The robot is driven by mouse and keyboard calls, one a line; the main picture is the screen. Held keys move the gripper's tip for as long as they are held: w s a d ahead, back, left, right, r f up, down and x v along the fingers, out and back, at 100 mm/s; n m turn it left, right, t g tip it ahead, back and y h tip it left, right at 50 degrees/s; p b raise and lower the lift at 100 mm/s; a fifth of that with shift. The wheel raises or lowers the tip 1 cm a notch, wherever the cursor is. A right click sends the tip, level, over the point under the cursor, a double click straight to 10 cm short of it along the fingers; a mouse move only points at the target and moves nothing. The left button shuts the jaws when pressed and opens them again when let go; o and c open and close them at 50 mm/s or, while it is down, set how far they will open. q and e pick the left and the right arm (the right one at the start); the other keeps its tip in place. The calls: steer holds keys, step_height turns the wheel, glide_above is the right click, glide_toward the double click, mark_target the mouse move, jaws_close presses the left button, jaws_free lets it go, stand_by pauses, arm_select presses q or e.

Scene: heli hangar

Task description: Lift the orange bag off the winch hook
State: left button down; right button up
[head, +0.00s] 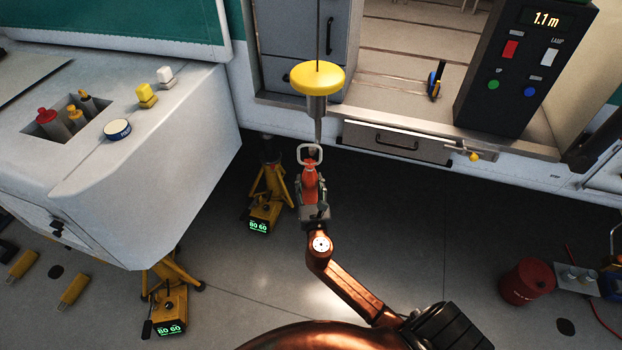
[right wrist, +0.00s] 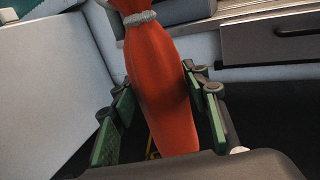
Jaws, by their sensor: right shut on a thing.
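The orange bag (head: 311,178) hangs upright below the winch, with a pale loop handle (head: 300,156) at its top. The winch hook (head: 318,131) comes down on a cable under a yellow disc (head: 317,77), and its lower end meets the top of the loop. I cannot tell whether the loop still bears on the hook. My right gripper (head: 313,203) is shut on the bag from below. In the right wrist view the bag (right wrist: 167,85) stands between the green finger pads, with a grey tie round its neck. My left gripper is not in view.
A yellow jack stand (head: 266,204) stands close left of my right gripper. The white cabinet (head: 190,125) is further left. A drawer (head: 397,142) and a black control box (head: 524,70) reading 1.1 m are right. A red can (head: 526,283) stands on the floor.

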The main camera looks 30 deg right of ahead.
mark_target(304, 186)
steer(key=shift+s+a+r+p, duration=0.1)
steer(key=shift+s+a+p, duration=0.25)
steer(key=shift+s+a, duration=0.65)
steer(key=shift+s+a+r+p, duration=0.1)
steer(key=shift+s+a+p, duration=0.2)
steer(key=shift+s+a, duration=0.65)
steer(key=shift+w+a, duration=0.15)
steer(key=shift+w, duration=0.05)
